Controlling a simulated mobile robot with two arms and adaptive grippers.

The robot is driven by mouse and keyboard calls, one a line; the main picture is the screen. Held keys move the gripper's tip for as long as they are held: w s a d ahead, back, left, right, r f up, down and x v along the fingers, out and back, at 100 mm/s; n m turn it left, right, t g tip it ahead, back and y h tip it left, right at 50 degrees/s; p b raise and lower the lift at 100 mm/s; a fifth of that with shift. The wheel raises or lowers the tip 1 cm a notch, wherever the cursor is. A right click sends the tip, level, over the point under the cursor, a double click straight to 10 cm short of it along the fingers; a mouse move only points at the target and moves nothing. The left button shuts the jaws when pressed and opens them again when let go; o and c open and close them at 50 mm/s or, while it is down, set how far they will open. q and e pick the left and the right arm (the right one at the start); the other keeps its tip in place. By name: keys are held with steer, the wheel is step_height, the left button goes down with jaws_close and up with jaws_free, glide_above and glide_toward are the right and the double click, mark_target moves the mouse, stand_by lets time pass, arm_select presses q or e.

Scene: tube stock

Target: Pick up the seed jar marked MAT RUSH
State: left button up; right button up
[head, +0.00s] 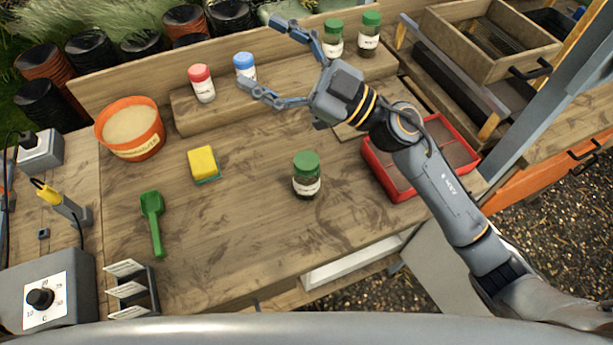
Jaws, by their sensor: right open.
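Several small labelled jars stand on the bench, and their label text is too small to read, so I cannot tell which is MAT RUSH. A red-lidded jar (203,91) and a blue-lidded jar (245,66) stand on the raised wooden ledge at the back. Two green-lidded jars, one (333,45) left of the other (369,40), stand further right. A third green-lidded jar (307,185) stands on the open bench. My right gripper (258,52) is wide open and empty by the blue-lidded jar; its lower finger overlaps that jar's base. My left gripper is out of view.
An orange tub (130,141), a yellow sponge (203,161) and a green scoop (153,213) lie on the left bench. A red tray (396,192) lies under my right arm. A dial box (43,295) and a small rack (130,290) stand front left. The front centre bench is clear.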

step_height(320, 180, down, 6)
steer(key=s+a+n+g+h, duration=0.3)
steer(key=n+g+h, duration=0.15)
steer(key=g, duration=0.35)
steer(key=g+h, duration=0.1)
steer(key=h, duration=0.7)
glide_above(310, 159)
steer(key=a, duration=0.2)
steer(key=shift+m, duration=0.25)
steer(key=f, duration=0.8)
steer(key=shift+a+f, duration=0.2)
steer(key=shift+f, duration=0.1)
steer(key=w+d+f+m+h, duration=0.2)
steer(key=d+h, duration=0.2)
steer(key=d, duration=0.2)
steer(key=p+x, duration=0.1)
steer(key=x, duration=0.7)
steer(key=shift+s+d+f+p, duration=0.1)
steer(key=shift+f+p, duration=0.15)
steer(key=shift+p, duration=0.15)
steer(key=p+x, duration=0.2)
steer(key=x, duration=0.2)
steer(key=shift+f, duration=0.35)
steer(key=shift+a+f, duration=0.25)
steer(key=c, duration=1.5)
